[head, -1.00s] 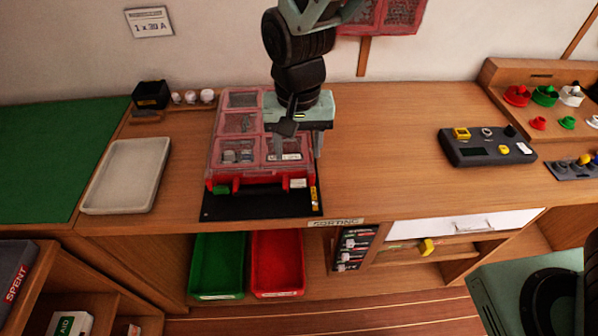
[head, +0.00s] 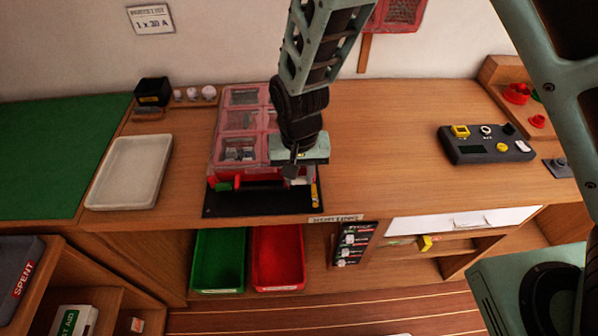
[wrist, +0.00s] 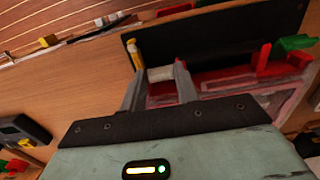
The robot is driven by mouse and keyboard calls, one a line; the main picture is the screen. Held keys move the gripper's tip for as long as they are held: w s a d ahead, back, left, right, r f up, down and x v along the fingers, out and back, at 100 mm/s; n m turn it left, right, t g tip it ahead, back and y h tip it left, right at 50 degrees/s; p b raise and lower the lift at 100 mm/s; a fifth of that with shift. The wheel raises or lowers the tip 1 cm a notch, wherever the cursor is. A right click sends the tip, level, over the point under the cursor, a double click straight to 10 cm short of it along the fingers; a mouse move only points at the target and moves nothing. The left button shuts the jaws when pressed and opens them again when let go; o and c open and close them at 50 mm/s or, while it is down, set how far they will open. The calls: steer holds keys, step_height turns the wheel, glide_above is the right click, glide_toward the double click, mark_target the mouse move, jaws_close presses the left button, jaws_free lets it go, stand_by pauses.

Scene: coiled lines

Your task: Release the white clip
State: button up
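The red case (head: 285,184) with clear pink lids lies on a black mat (head: 260,203). The white clip (wrist: 160,73) is at its front edge, between my fingertips in the wrist view. In the head view my arm mostly covers this spot. My gripper (wrist: 160,82) is open, with one finger on each side of the clip; I cannot tell whether either finger touches it. A green clip (wrist: 295,43) is at the other end of the case front and also shows in the head view (head: 222,187).
A pale tray (head: 130,172) is to the left. A dark control box (head: 486,148) is to the right. Green (head: 218,262) and red (head: 278,260) bins are below the counter edge.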

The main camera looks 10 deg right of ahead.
steer(key=c, duration=0.4)
steer(key=shift+s+f+t, duration=0.2)
steer(key=shift+s+t, duration=0.2)
steer(key=shift+t, duration=0.2)
steer(key=shift+s+f+t, duration=0.1)
steer(key=shift+f+t, duration=0.05)
steer(key=shift+t, duration=0.25)
steer(key=o, duration=1)
steer(key=s+r, duration=0.3)
steer(key=r, duration=1.4)
steer(key=shift+b, duration=0.45)
steer(key=shift+s, duration=0.1)
